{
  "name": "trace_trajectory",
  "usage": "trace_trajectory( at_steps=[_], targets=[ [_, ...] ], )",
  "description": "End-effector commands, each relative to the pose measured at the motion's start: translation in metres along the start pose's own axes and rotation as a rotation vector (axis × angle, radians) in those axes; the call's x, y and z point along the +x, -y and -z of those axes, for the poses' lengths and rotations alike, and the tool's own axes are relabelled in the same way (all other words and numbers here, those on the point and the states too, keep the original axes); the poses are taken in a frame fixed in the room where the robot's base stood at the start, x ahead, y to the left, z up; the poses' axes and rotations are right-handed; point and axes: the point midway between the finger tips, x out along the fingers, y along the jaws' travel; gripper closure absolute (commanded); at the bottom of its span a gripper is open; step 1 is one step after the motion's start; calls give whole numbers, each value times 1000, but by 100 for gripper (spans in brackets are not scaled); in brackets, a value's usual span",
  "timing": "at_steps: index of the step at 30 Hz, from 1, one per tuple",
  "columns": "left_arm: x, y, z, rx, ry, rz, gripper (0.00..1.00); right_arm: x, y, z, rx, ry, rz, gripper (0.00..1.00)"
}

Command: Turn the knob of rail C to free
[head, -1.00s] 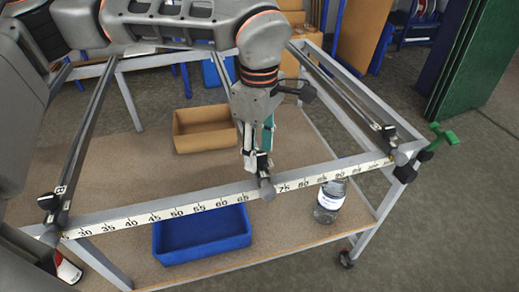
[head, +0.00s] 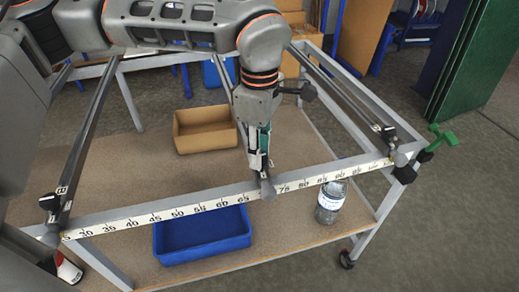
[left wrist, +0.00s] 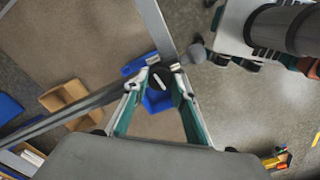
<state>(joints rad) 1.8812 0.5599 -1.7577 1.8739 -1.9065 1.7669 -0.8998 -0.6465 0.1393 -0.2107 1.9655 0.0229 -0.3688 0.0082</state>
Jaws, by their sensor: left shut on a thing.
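My left gripper (head: 264,172) points down at the front end of the middle rail, just behind the numbered front bar (head: 165,213). Its two fingers are shut on a black knob (left wrist: 159,83), which shows between the fingertips in the left wrist view. The left rail (head: 90,135) has a small tag that looks like B. My right gripper is not in view.
Another rail (head: 340,88) runs along the right side.

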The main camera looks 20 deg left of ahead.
Motion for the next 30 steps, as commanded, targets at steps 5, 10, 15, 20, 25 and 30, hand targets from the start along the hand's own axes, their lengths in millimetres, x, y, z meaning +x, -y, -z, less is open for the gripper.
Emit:
trace_trajectory(
  at_steps=[5,10,15,20,25,30],
  targets=[
    [0,0,0,-142,-1,1,96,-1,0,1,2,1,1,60],
    [0,0,0,-304,-1,1,96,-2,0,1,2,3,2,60],
    [1,0,0,-465,0,2,96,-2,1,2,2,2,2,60],
    [1,0,0,-617,0,1,96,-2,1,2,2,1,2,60],
    [1,0,0,-779,-1,2,96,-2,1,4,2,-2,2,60],
    [1,0,0,-940,-1,2,96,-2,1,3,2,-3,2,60]
  ],
)
